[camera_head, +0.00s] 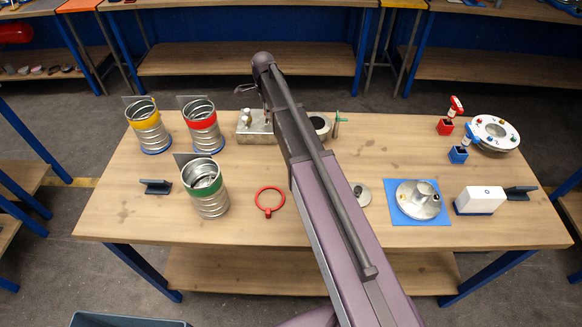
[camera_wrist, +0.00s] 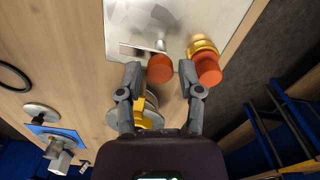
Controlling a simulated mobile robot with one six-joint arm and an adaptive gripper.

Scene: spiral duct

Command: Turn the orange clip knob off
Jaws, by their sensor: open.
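In the wrist view, two round orange-red knobs show by the pale metal plate (camera_wrist: 172,18). One knob (camera_wrist: 159,69) is on a silver stem and lies between my gripper's (camera_wrist: 164,80) two fingers, closer to the left fingertip. The other knob (camera_wrist: 207,68) has a yellow collar and is beside and partly behind the right fingertip. I cannot tell which is the clip knob, or whether a finger touches either. My gripper is open. In the head view, my arm hides the gripper, and no orange knob can be made out.
A silver part with a yellow band (camera_wrist: 152,117) lies below the fingers. In the head view, banded ducts (camera_head: 209,190) stand left, near a metal box (camera_head: 254,137) and a red ring (camera_head: 269,212). A blue mat (camera_head: 397,212) and white box (camera_head: 480,200) lie right.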

